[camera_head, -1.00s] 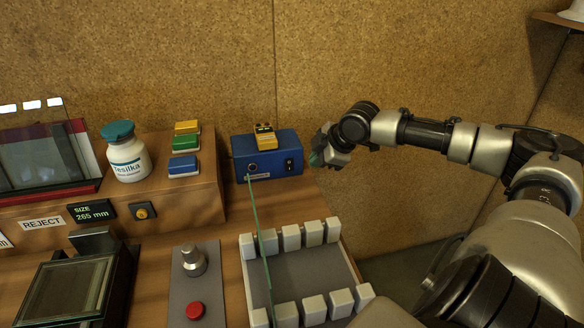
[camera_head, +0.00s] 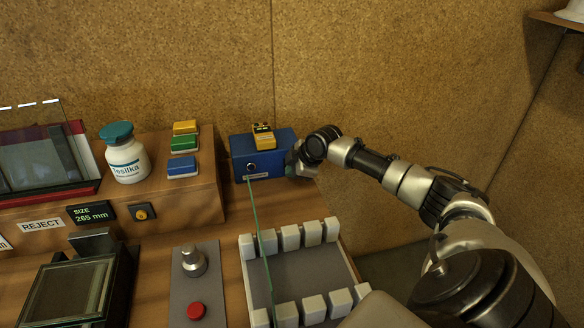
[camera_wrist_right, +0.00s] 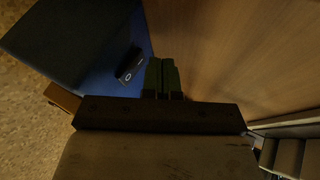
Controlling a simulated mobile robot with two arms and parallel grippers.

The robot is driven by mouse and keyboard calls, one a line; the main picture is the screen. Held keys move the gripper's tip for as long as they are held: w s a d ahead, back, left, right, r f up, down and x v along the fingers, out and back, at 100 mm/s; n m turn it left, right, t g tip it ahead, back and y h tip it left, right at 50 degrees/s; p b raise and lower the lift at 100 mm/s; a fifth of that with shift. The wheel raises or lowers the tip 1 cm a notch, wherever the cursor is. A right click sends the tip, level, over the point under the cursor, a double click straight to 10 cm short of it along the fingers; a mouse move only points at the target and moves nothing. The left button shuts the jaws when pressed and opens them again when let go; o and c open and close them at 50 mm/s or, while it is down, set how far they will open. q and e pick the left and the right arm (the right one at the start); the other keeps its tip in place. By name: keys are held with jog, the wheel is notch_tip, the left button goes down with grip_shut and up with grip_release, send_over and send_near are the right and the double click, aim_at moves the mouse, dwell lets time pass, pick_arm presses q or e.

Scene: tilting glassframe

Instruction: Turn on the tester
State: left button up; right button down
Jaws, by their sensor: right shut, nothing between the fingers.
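The tester appears to be the blue box (camera_head: 264,171) at the back of the bench. It has a round dark port and a small label on its front, and a yellow device (camera_head: 263,136) on top. My right gripper (camera_head: 293,158) is at the box's right front corner and hides the black rocker switch in the head view. In the right wrist view, the rocker switch (camera_wrist_right: 129,66) shows on the blue face, with a white ring mark. The shut, empty green fingertips (camera_wrist_right: 161,62) are just beside the switch; I cannot tell whether they touch it. My left gripper is not in view.
A slotted rack (camera_head: 324,266) holds an upright glass pane (camera_head: 259,230) in front of the box. A wooden block (camera_head: 196,205) to the left carries a white bottle (camera_head: 128,158) and coloured boxes. A panel with a red button (camera_head: 196,310) is in front. The corkboard wall is behind.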

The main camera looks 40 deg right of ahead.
jog(key=shift+w+d+f, duration=0.1)
jog(key=shift+w+d, duration=0.15)
jog(key=shift+w, duration=0.25)
jog(key=shift+w+d+f+t, duration=0.15)
jog(key=shift+f+t, duration=0.1)
jog(key=shift+t, duration=0.15)
jog(key=shift+r+p, duration=0.75)
jog(key=shift+r, duration=0.35)
